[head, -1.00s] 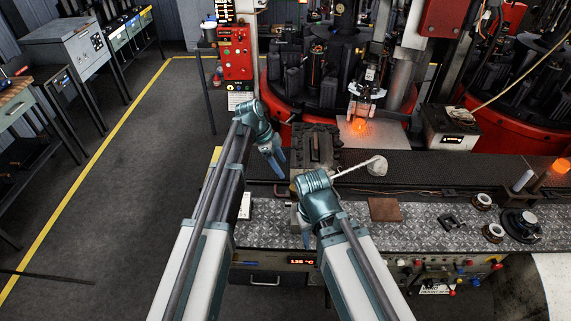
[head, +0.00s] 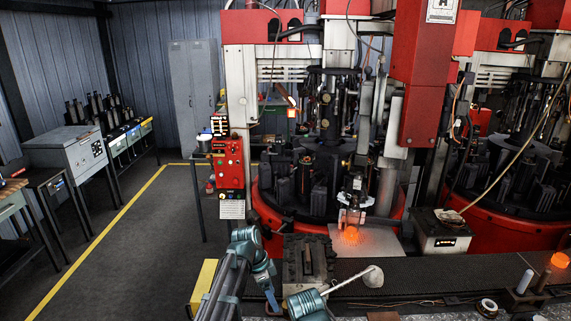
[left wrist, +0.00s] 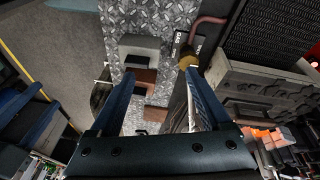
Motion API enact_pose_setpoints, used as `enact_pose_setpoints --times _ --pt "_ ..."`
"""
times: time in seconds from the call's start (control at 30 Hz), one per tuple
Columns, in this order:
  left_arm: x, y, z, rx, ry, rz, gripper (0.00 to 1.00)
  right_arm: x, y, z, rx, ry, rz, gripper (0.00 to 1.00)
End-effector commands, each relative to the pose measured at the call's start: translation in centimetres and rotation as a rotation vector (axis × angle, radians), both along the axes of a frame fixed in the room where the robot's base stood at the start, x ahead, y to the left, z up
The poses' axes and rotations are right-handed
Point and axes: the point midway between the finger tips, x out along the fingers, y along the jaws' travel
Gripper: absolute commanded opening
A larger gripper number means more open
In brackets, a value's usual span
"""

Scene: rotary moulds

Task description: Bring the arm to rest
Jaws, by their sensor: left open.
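My left arm comes up from the bottom of the head view, and its gripper (head: 271,297) points down at the left end of the workbench, beside a dark metal mould block (head: 307,262). In the left wrist view the two fingers of my left gripper (left wrist: 160,85) stand wide apart with nothing between them. Below them is the diamond-plate bench top (left wrist: 160,20).
A glowing orange gob (head: 351,235) hangs at the red rotary machine (head: 270,213). A red control box (head: 228,163) stands behind my left arm. The floor left of the bench is open, with a yellow line (head: 105,230).

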Motion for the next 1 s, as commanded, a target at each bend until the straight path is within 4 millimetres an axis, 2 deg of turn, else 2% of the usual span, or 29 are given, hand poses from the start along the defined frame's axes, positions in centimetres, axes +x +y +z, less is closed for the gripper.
enact_pose_setpoints --times 0.03,0.1,0.3,0.4,0.5,0.6,1.0 --pt "-3.7 -0.5 -2.1 0.042 0.031 0.079 0.81 0.0 0.0 -1.9 0.0 0.0 0.001 0.5" --pt "-7.1 -0.7 -3.7 0.109 0.07 0.221 0.81 0.0 0.0 -3.2 -0.001 0.0 0.003 0.5" --pt "-15.4 -0.2 -7.1 0.278 0.113 0.614 0.81 0.0 0.0 -6.3 -0.002 0.0 0.007 0.5" --pt "-18.2 0.3 -8.2 0.333 0.107 0.772 0.81 0.0 0.0 -7.3 -0.002 0.0 0.009 0.5" --pt "-20.0 0.8 -8.8 0.369 0.094 0.889 0.81 0.0 0.0 -7.9 -0.002 0.0 0.01 0.5" --pt "-21.0 1.1 -9.0 0.388 0.085 0.959 0.81 0.0 0.0 -8.2 -0.002 0.001 0.011 0.5" --pt "-21.2 1.2 -9.0 0.396 0.081 0.996 0.81 0.0 0.0 -8.2 -0.002 0.001 0.011 0.5"
